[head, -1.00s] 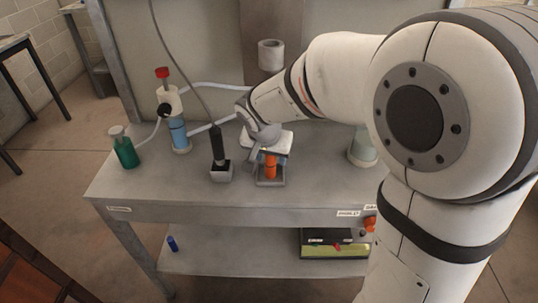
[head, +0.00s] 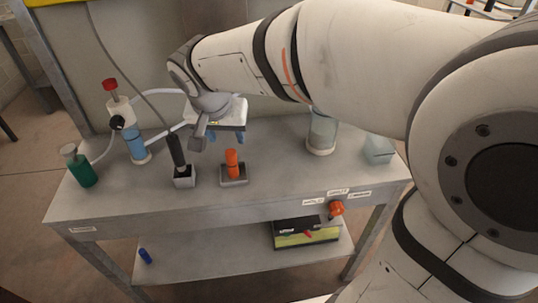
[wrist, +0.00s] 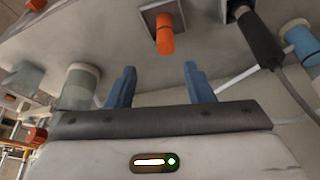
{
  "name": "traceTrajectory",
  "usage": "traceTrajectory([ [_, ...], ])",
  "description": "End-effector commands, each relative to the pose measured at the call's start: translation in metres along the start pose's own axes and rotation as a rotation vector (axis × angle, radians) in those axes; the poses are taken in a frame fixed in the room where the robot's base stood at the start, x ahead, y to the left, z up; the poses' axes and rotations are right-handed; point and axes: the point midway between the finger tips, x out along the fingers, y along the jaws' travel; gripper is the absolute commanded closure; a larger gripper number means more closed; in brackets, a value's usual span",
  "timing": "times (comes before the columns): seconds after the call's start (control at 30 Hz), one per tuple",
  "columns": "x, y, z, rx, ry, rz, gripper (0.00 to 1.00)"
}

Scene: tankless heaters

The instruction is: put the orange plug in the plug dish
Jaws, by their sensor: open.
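The orange plug (head: 232,160) stands upright in a small grey square dish (head: 234,182) on the bench top. In the wrist view the plug (wrist: 165,36) is beyond the fingertips, with the dish (wrist: 150,20) around its base. My gripper (head: 226,138) is open and empty, raised above the bench and behind the plug, apart from it. Its two blue fingers show spread with nothing between them in the wrist view (wrist: 160,70).
A black handheld probe stands in a grey holder (head: 184,181) left of the dish. A blue-white filter column (head: 136,146) and a green bottle (head: 82,172) stand farther left. A clear-walled cylinder (head: 322,132) stands right.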

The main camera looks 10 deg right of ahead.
Motion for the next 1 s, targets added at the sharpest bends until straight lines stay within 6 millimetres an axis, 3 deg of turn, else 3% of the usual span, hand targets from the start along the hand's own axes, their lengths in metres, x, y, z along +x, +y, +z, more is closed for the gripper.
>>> traceTrajectory([
  [0.2,0.015,0.096,0.035,-0.097,-0.106,0.001,0.52],
  [0.3,0.021,0.135,0.062,-0.156,-0.152,-0.024,0.52],
  [0.4,0.027,0.161,0.088,-0.206,-0.181,-0.053,0.52],
  [0.6,0.031,0.177,0.114,-0.259,-0.200,-0.088,0.52],
  [1.0,0.024,0.177,0.111,-0.266,-0.198,-0.090,0.52],
])
